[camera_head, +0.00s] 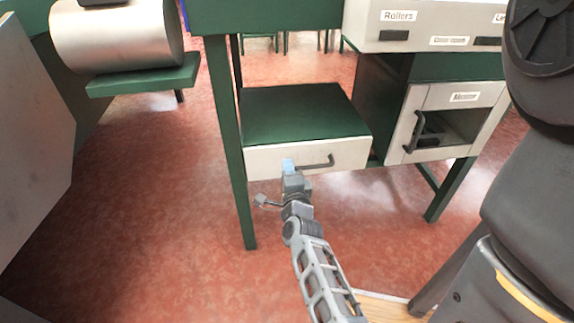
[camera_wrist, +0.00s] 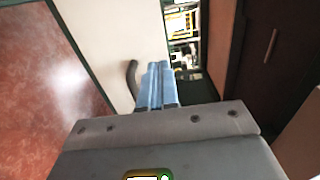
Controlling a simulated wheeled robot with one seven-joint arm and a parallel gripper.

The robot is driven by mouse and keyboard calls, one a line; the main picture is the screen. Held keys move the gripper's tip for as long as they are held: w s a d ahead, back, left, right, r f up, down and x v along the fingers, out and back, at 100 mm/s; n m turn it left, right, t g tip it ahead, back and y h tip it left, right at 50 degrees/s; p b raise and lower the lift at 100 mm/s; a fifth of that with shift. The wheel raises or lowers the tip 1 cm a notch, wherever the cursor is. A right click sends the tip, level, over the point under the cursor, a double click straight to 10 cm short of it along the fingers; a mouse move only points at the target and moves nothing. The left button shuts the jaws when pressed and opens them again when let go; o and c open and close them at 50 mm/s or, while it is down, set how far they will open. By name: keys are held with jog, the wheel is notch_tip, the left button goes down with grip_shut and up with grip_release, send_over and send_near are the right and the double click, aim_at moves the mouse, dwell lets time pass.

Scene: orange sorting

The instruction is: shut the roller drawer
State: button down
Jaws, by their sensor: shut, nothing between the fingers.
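A white front labelled "Rollers" (camera_head: 398,16) is at the upper right of the head view, with a dark pull under the label. What lies behind it runs out of the picture. My gripper (camera_head: 288,165) is at a lower white drawer front (camera_head: 262,163), left of its dark curved handle (camera_head: 318,162). Its pale blue fingers are shut and empty. In the wrist view the fingers (camera_wrist: 157,85) point beside the dark handle (camera_wrist: 132,75) and the pale front (camera_wrist: 110,30). I cannot tell whether they touch the front.
A dark green top (camera_head: 300,112) lies behind the lower front. A metal cylinder (camera_head: 120,38) rests on a green shelf at upper left.

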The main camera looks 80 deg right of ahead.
jog(key=v, duration=0.8)
jog(key=shift+s+a, duration=0.2)
jog(key=shift+a, duration=0.15)
